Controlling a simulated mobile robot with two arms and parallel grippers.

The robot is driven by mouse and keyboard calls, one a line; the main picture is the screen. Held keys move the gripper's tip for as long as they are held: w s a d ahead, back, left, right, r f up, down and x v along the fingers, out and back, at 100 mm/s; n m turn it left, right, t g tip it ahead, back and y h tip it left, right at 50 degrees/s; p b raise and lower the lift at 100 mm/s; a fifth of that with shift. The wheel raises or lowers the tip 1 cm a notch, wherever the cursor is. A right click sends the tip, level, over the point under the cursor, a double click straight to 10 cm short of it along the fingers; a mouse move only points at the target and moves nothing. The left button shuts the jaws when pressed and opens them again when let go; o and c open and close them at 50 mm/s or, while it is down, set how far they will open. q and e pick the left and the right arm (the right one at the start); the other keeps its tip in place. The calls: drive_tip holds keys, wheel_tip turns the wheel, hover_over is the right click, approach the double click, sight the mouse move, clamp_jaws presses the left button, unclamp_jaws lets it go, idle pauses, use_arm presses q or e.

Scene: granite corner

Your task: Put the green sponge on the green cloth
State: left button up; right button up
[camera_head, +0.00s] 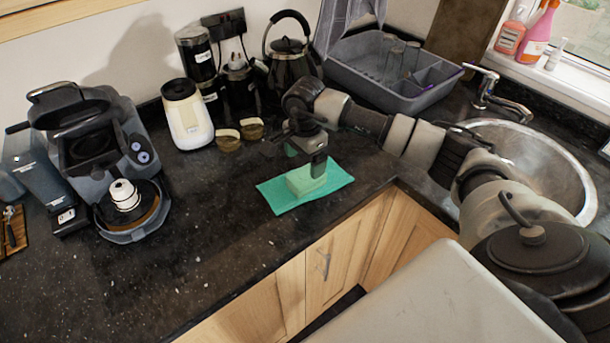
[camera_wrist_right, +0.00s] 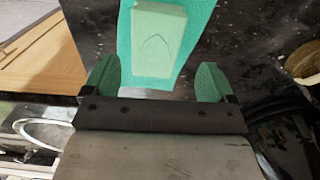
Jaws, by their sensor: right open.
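The light green sponge (camera_head: 306,181) lies on the teal-green cloth (camera_head: 336,183), which is flat on the dark counter. In the right wrist view the sponge (camera_wrist_right: 160,40) sits within the cloth (camera_wrist_right: 200,15), just beyond the fingertips. My right gripper (camera_head: 306,163) is directly above the sponge in the head view. In the right wrist view its green-padded fingers (camera_wrist_right: 156,80) are spread apart with nothing between them. I cannot tell whether a fingertip touches the sponge. My left gripper is not in view.
A white canister (camera_head: 187,115) and small brown cups (camera_head: 228,140) stand behind the cloth. A black kettle (camera_head: 290,65) and grey dish rack (camera_head: 375,75) are further back. The sink (camera_head: 530,150) is at right. The counter left of the cloth is clear.

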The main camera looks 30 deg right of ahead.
sight(305, 173)
wheel_tip(305, 173, up, 6)
drive_tip(key=b, duration=0.1)
drive_tip(key=shift+r, duration=0.25)
idle(0.4)
